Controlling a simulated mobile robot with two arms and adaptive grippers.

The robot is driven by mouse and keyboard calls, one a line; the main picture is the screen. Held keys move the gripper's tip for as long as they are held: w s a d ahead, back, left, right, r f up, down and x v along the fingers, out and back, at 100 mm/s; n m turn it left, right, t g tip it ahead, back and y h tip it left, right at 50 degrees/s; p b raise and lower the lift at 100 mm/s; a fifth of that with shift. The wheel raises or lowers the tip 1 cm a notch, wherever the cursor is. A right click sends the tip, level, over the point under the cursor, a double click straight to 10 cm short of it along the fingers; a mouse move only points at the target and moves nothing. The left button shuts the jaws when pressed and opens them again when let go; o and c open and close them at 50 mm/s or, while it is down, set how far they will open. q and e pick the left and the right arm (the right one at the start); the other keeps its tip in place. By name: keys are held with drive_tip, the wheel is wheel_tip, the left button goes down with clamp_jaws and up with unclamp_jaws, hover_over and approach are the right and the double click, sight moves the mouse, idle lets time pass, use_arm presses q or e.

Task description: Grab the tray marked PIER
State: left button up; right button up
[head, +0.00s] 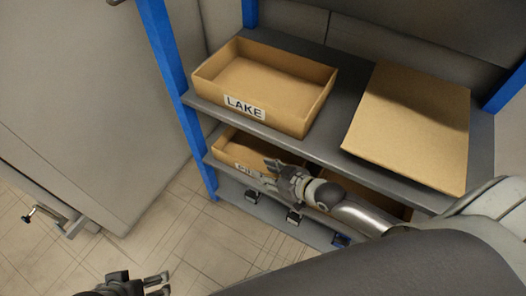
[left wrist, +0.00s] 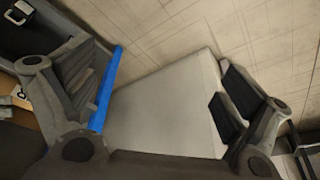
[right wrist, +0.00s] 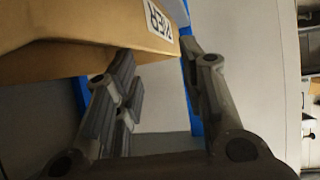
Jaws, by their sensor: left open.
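The tray marked PIER (head: 232,150) is a tan cardboard tray on the lower shelf in the head view. Its label is partly hidden there by my right gripper (head: 270,174), which is at its front side. In the right wrist view the tray (right wrist: 75,30) fills the upper left, and its PIER label (right wrist: 160,18) shows turned over. My right gripper's fingers (right wrist: 157,65) stand apart close to the tray's labelled end; whether they touch it I cannot tell. My left gripper (head: 158,284) is open and empty over the floor, low left in the head view.
A tray marked LAKE (head: 290,116) stands on the upper shelf (head: 345,105). A plain tan box (head: 412,125) is to its right. Blue posts (head: 166,60) frame the rack. A large grey block (head: 90,80) stands left; tiled floor (head: 150,240) is clear before the rack.

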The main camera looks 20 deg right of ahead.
sight(252, 168)
drive_tip(key=shift+x, duration=1.1)
drive_tip(key=shift+w+a+f+b, duration=0.15)
drive_tip(key=shift+w+b, duration=0.1)
drive_tip(key=shift+b, duration=0.1)
drive_tip(key=b+x, duration=0.2)
drive_tip(key=x, duration=0.2)
drive_tip(key=shift+w+a+f, duration=0.1)
drive_tip(key=shift+a, duration=0.15)
use_arm(q)
drive_tip(key=w+d+r+t, duration=0.1)
drive_tip(key=w+t, duration=0.1)
drive_tip(key=w, duration=0.2)
drive_tip(key=w+d+r+t+h, duration=0.1)
drive_tip(key=w+d+t, duration=0.1)
drive_tip(key=w, duration=0.3)
drive_tip(key=shift+w+r+t, duration=0.3)
drive_tip(key=shift+t, duration=0.3)
use_arm(e)
drive_tip(key=shift+w+a, duration=0.1)
drive_tip(key=shift+w, duration=0.05)
clamp_jaws()
